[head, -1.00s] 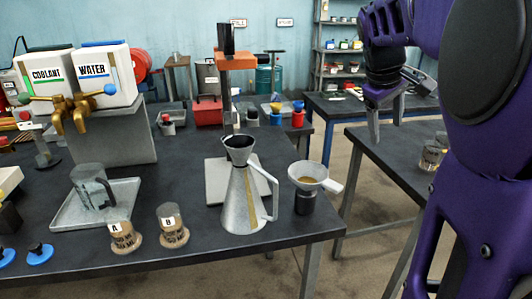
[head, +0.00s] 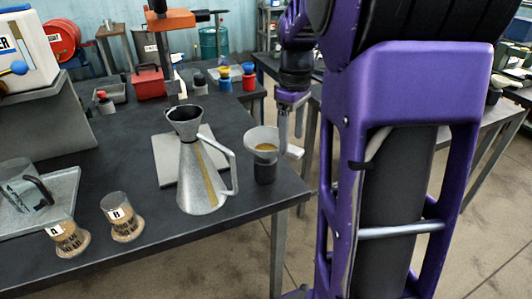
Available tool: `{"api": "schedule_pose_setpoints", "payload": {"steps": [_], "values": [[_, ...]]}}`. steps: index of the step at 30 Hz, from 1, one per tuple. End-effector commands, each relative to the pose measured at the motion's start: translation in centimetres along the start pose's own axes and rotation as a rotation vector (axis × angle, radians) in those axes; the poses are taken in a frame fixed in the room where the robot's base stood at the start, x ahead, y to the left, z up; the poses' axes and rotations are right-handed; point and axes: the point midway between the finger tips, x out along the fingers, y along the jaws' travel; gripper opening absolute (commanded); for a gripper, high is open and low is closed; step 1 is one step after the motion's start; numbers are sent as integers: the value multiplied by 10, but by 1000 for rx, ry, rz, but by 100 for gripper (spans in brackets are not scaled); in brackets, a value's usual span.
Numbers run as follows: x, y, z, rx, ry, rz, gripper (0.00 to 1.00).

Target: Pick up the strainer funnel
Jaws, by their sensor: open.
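The strainer funnel (head: 262,136) is a pale wide cone with a brownish mesh inside and a handle (head: 294,152) sticking out to the right. It sits in a small black holder (head: 265,173) near the right edge of the dark table. My gripper (head: 291,134) points down just right of the funnel, with its open fingers close above the handle. I cannot tell whether a finger touches the handle. Nothing shows between the fingers.
A grey metal jug (head: 203,185) with a black funnel top (head: 184,122) stands left of the strainer funnel. Jars A (head: 69,238) and B (head: 122,217) stand at front left. A metal tray (head: 63,192) holds a clear pitcher (head: 24,185). Red and blue containers stand farther back.

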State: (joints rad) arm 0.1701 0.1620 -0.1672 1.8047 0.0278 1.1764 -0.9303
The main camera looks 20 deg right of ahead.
Motion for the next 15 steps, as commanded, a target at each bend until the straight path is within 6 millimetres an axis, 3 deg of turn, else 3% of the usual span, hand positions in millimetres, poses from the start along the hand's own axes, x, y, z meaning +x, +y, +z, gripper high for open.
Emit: {"api": "schedule_pose_setpoints", "payload": {"steps": [1,10,15], "values": [[11,-1,0,0,-2,-2,72],[34,0,0,1,-1,-1,72],[61,0,-1,1,-2,-2,72]]}}
